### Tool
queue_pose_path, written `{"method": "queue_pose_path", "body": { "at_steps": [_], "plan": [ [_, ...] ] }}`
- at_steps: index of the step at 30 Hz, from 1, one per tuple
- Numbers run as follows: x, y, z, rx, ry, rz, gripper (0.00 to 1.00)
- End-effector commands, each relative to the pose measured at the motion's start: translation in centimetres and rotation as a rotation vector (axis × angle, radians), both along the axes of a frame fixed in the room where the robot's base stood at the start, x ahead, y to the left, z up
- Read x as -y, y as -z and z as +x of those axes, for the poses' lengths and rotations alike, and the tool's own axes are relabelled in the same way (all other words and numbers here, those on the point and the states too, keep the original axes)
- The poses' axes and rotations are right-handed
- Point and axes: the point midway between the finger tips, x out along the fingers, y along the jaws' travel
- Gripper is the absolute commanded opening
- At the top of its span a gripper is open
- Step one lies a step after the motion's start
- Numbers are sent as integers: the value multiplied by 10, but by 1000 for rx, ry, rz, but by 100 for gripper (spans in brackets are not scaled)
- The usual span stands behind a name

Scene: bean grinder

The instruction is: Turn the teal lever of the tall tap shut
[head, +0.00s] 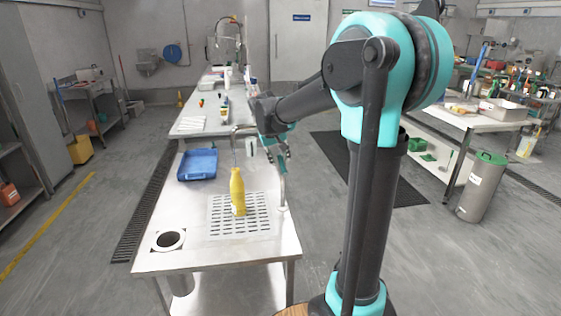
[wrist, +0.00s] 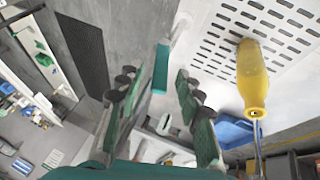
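The tall tap (head: 283,190) is a thin metal pipe standing at the right edge of the steel table, with its upper part partly hidden behind my arm and gripper. Its teal lever (wrist: 160,69) shows in the wrist view as a flat bar between and just beyond my fingertips. In the head view I cannot make out the lever apart from my gripper. My gripper (head: 280,160) is open beside the tap's post. In the wrist view its two fingers (wrist: 160,80) stand apart on either side of the lever, and I cannot tell whether either touches it.
A yellow bottle (head: 238,190) stands upright on the slotted drain grate (head: 222,228), left of the tap. A blue tray (head: 197,165) lies behind it. A round hole (head: 168,240) is at the table's front left. Open floor lies right of the table.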

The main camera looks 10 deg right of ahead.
Motion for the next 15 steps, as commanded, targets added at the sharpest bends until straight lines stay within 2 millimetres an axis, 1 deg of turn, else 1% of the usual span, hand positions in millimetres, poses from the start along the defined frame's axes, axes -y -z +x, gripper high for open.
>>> {"method": "queue_pose_path", "body": {
  "at_steps": [3,6,15],
  "plan": [
    [3,11,5,0,1,0,36],
    [4,15,6,0,1,0,36],
    [5,16,7,0,1,0,36]
  ]
}}
